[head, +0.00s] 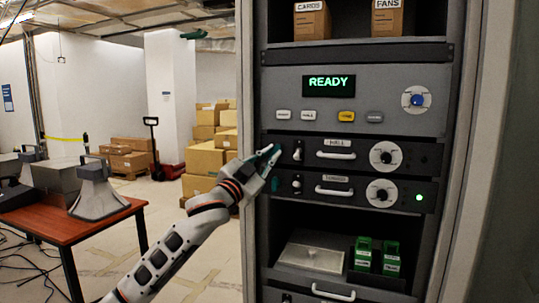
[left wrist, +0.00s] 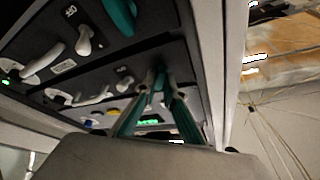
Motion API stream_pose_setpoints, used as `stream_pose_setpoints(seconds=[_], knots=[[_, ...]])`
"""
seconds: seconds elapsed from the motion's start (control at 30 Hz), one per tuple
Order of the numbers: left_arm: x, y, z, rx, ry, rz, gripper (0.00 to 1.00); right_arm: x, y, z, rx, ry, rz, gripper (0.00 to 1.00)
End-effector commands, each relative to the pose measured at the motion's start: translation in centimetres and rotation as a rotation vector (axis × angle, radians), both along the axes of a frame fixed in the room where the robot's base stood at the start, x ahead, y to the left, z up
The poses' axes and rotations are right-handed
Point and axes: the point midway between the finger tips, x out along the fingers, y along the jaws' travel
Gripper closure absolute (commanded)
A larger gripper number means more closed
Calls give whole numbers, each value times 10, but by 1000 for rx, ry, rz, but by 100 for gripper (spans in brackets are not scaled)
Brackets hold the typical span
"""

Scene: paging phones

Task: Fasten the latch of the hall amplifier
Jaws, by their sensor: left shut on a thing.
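The hall amplifier (head: 360,155) is the upper of two dark rack units, with a white handle, a toggle and a round dial. My left gripper (head: 270,156), with teal fingers, is at its left end. In the left wrist view the fingers (left wrist: 158,78) close together at the panel, near the rack's side post. They are shut on what appears to be the hall latch, which the fingers mostly hide. I cannot tell the latch's angle. The lower unit (head: 350,190) has a similar teal latch (left wrist: 120,15), and its green lamp (head: 419,197) is lit. My right gripper is not in view.
Above, a display (head: 329,83) reads READY over several buttons. A shelf below holds a pale flat box (head: 312,258) and green blocks (head: 363,253). The rack's side post (head: 246,90) is close to my left gripper. A red-brown table (head: 75,222) with horn speakers stands left.

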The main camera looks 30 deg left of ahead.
Motion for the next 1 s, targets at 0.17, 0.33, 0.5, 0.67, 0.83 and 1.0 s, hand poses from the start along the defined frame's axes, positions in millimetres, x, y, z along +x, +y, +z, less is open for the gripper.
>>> stream_pose_setpoints(seconds=[0.17, 0.33, 0.5, 0.67, 0.83, 1.0], knots=[[1, -3, -1, -171, -36, -2, 100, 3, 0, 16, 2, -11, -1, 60], [2, -4, -1, -315, -70, -2, 100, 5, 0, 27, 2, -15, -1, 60], [2, -5, -1, -434, -100, 0, 100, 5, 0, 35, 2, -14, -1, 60], [2, -5, -2, -516, -120, 1, 100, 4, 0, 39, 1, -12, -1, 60], [2, -5, -2, -569, -135, 1, 100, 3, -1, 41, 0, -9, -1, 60], [2, -5, -2, -595, -141, 1, 100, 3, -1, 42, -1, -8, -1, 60]])
